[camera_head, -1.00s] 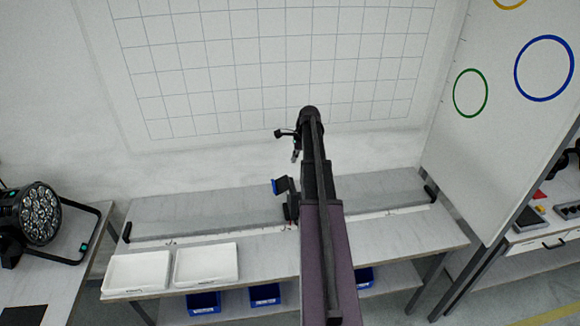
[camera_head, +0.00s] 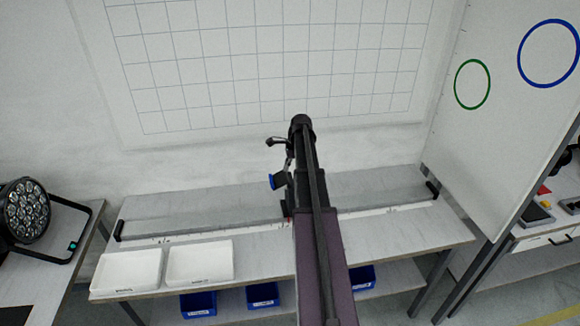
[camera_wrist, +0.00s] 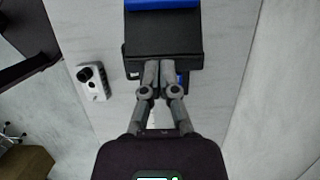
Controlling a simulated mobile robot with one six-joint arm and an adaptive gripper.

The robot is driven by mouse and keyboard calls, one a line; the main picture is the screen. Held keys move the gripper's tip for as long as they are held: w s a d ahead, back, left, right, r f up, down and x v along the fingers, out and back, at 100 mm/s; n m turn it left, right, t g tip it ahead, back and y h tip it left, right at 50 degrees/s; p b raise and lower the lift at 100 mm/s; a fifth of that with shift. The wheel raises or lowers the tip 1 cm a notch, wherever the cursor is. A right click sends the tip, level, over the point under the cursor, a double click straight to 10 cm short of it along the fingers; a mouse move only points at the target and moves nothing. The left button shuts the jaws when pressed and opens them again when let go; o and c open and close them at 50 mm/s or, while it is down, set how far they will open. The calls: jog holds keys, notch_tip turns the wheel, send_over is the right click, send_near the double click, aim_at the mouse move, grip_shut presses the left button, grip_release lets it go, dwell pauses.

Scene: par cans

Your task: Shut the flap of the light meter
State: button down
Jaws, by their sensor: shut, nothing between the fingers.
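A black boxy piece with a blue edge, which looks like the light meter (camera_head: 280,182) with its flap, stands on the long bench, partly hidden by my arm. In the wrist view it is a dark panel (camera_wrist: 163,33) with a blue strip (camera_wrist: 163,4) at the top and a smaller blue part (camera_wrist: 183,81) below right. The panel appears raised or tilted; its exact angle is unclear. My gripper (camera_wrist: 159,66) is shut and empty. Its fingertips overlap the panel's lower edge in the wrist view; I cannot tell whether they touch it.
A small white-and-black device (camera_wrist: 93,82) lies left of the panel in the wrist view. Two white trays (camera_head: 200,262) sit at the bench's front left. A stage light (camera_head: 27,212) stands on the left table. A whiteboard (camera_head: 500,110) rises at right. The bench (camera_head: 400,232) right of my arm is mostly clear.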

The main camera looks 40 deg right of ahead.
aim_at(274, 182)
jog(key=b+x, duration=0.2)
jog(key=shift+f, duration=0.35)
jog(key=shift+w+a+f+b, duration=0.25)
jog(key=shift+w+a, duration=0.05)
jog(key=shift+a, duration=0.2)
jog(key=shift+w+a+f+b, duration=0.3)
jog(key=shift+w+a, duration=0.05)
jog(key=shift+a, duration=0.2)
jog(key=shift+w+a+f+b, duration=0.25)
jog(key=shift+w+a, duration=0.05)
jog(key=shift+a, duration=0.2)
jog(key=shift+d, duration=0.35)
jog(key=shift+a, duration=0.4)
jog(key=shift+f+g+h, duration=0.25)
jog(key=shift+g+h, duration=0.05)
jog(key=shift+h, duration=0.1)
